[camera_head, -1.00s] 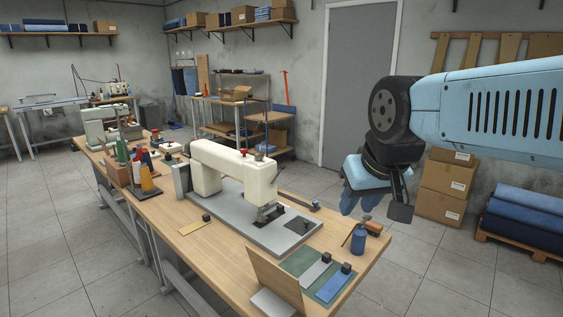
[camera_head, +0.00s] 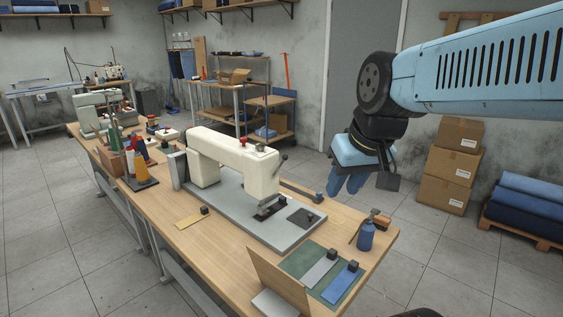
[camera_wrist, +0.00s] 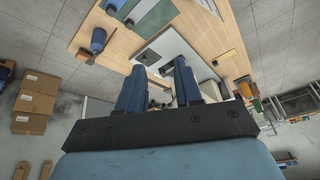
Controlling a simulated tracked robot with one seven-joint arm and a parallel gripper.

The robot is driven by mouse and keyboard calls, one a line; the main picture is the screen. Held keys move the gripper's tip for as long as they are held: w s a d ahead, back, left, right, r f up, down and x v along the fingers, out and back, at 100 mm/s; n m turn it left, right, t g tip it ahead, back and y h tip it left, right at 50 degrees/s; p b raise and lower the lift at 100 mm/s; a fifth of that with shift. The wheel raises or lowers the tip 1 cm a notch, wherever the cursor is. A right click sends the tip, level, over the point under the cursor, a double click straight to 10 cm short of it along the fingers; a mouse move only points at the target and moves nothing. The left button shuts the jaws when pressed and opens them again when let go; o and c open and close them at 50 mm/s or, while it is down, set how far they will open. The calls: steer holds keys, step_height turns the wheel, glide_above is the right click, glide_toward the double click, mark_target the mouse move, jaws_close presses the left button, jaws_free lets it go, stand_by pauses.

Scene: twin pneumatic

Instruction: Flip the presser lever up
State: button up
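The cream sewing machine (camera_head: 232,158) stands on a grey bed plate (camera_head: 228,213) on the wooden table. A small dark lever (camera_head: 283,160) sticks out at the right side of its head and slants upward; I take it for the presser lever. The presser foot area (camera_head: 268,207) is below the head. My gripper (camera_head: 347,186) hangs in the air right of the machine, clear of it and of the lever. In the wrist view, my gripper (camera_wrist: 158,68) has its two blue fingers apart, with nothing between them. The lever cannot be made out in that view.
A blue bottle (camera_head: 365,236) stands at the table's right edge. A green mat (camera_head: 340,291) and an upright wooden board (camera_head: 277,281) are at the front. Thread cones (camera_head: 140,170) stand left of the machine. Cardboard boxes (camera_head: 449,167) are stacked by the wall.

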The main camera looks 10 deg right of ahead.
steer(key=w+a+f+n+g+y, duration=0.1)
steer(key=w+a+f+g+y, duration=0.3)
steer(key=w, duration=0.3)
steer(key=m+t+y, duration=0.1)
steer(key=t+y, duration=0.8)
steer(key=t, duration=0.1)
glide_toward(280, 165)
steer(key=s+d, duration=0.2)
steer(key=d, duration=0.5)
steer(key=x, duration=1.3)
steer(key=shift+a+r, duration=0.4)
steer(key=shift+r, duration=0.35)
steer(key=shift+w, duration=0.1)
jaws_close()
